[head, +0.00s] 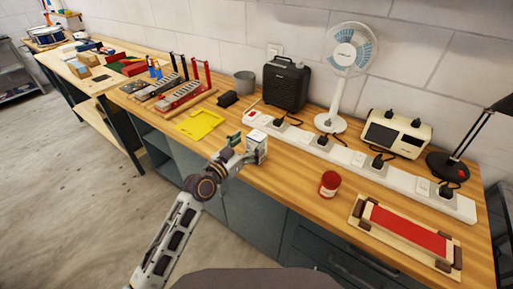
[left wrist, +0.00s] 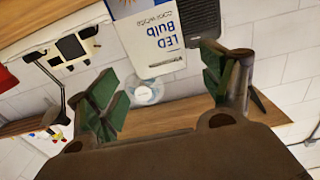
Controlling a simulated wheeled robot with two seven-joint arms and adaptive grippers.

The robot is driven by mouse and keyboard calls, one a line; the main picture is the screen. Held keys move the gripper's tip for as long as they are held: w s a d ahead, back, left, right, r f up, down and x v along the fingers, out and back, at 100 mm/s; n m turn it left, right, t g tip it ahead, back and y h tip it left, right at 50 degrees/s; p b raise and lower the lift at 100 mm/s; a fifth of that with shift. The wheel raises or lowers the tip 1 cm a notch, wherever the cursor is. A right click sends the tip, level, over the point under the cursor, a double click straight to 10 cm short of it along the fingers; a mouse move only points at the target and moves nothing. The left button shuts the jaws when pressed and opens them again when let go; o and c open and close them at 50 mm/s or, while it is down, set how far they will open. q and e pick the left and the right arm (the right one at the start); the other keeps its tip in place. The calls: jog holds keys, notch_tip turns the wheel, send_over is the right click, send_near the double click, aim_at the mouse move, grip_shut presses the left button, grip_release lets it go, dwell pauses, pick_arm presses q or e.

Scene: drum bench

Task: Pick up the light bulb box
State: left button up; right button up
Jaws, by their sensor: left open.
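The light bulb box (head: 257,143) is a small white upright carton near the front edge of the wooden bench. In the left wrist view the box (left wrist: 150,38) shows inverted "LED Bulb" lettering and is cut off by the top edge. My left gripper (head: 241,150) is open, with its green-padded fingers close beside the box. In the left wrist view the fingers (left wrist: 162,88) are spread wide, and the box lies ahead in the gap between them. Whether a finger touches it I cannot tell. My right gripper is not in view.
A white power strip (head: 345,156) with black plugs runs behind the box. A red jar (head: 329,184) stands to its right, a yellow tray (head: 200,124) to its left. A fan (head: 347,75) and a black speaker-like case (head: 286,84) stand at the back.

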aim_at(256, 135)
pick_arm(q)
jog(key=shift+w+d, duration=0.4)
jog(key=shift+w, duration=0.2)
jog(key=shift+w+d+p, duration=0.3)
jog(key=shift+w+d, duration=0.1)
jog(key=shift+w, duration=0.2)
jog(key=shift+x, duration=0.95)
jog(key=shift+w+d, duration=0.1)
jog(key=shift+w, duration=0.1)
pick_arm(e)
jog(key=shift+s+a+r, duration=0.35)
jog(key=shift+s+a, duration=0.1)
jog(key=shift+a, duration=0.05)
pick_arm(q)
jog(key=c, duration=0.9)
jog(key=shift+c, duration=1)
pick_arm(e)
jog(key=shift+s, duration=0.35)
